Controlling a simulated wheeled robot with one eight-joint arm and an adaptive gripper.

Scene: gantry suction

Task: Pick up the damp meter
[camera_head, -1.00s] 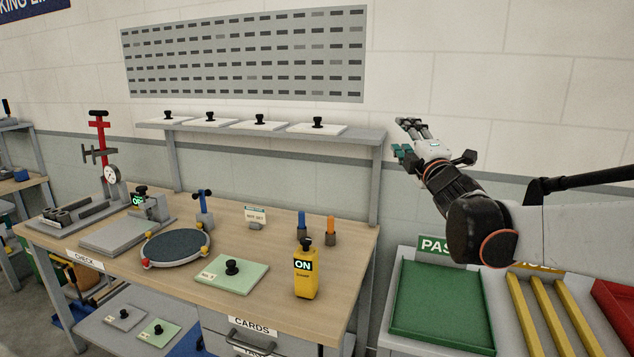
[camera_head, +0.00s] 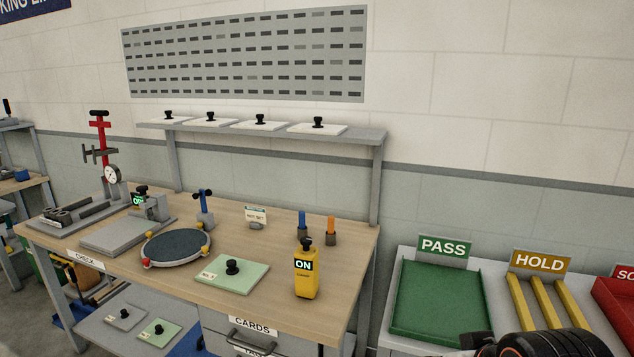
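A yellow handheld device (camera_head: 306,283) with a black top and a screen reading "ON" stands upright near the front right corner of the wooden bench (camera_head: 345,262). I take it to be the damp meter; the small print under its screen is too blurred to read surely. Nothing is touching it. My gripper is out of view. Only a dark part of my arm shows at the bottom right edge, in front of the trays and well to the right of the yellow device.
A green card with a black knob (camera_head: 233,276) lies left of the device. Two small holders with blue (camera_head: 302,229) and orange (camera_head: 331,232) sticks stand behind it. A round dark plate (camera_head: 176,246) is further left. A green PASS tray (camera_head: 437,300) stands right of the bench.

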